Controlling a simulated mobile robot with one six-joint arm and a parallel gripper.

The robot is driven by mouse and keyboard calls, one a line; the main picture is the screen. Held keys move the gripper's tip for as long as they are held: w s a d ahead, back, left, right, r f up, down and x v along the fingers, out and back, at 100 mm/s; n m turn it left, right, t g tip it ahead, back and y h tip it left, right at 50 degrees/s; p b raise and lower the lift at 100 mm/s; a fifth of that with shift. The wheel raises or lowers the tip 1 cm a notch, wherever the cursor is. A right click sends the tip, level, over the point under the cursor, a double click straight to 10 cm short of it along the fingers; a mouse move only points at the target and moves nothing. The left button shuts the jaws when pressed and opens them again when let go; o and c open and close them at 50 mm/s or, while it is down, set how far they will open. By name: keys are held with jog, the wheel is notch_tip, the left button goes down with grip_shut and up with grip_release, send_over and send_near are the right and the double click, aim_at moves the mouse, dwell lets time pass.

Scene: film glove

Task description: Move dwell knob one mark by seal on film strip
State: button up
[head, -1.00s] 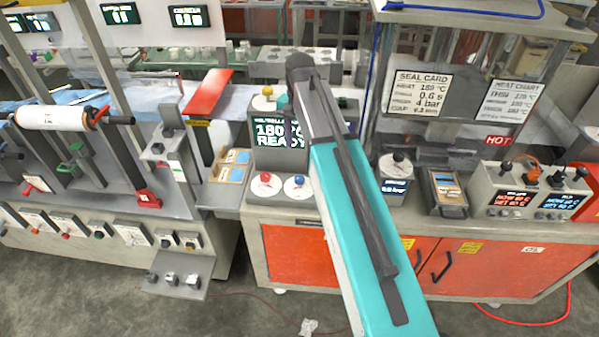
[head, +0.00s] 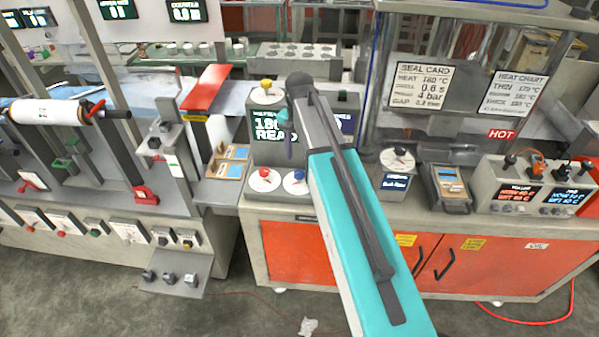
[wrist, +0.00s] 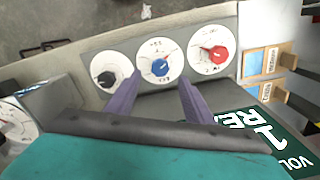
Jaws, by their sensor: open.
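My gripper (wrist: 160,77) is open, with its two purple fingers pointing at a panel of three dials. A blue knob (wrist: 160,67) shows in the gap between the fingertips; I cannot tell whether they touch it. A red knob (wrist: 218,55) is to its right and a black knob (wrist: 106,79) to its left. In the head view the red (head: 264,172) and blue (head: 299,175) knobs sit on white dials below the screen; my arm hides the third. The dial lettering is too small to tell which is dwell. I cannot make out a seal on a film strip.
A screen (head: 268,128) reading READY stands behind the dials. Another black knob (head: 399,153) with a small display is right of my arm. Wooden trays (head: 233,152) lie left.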

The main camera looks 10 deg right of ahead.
aim_at(299, 172)
jog(key=shift+f+b, duration=1.65)
jog(key=shift+f, duration=1.4)
jog(key=c, duration=1.1)
jog(key=shift+o, duration=0.2)
jog(key=shift+n, duration=0.4)
jog(key=n, duration=1.1)
jog(key=shift+b, duration=0.35)
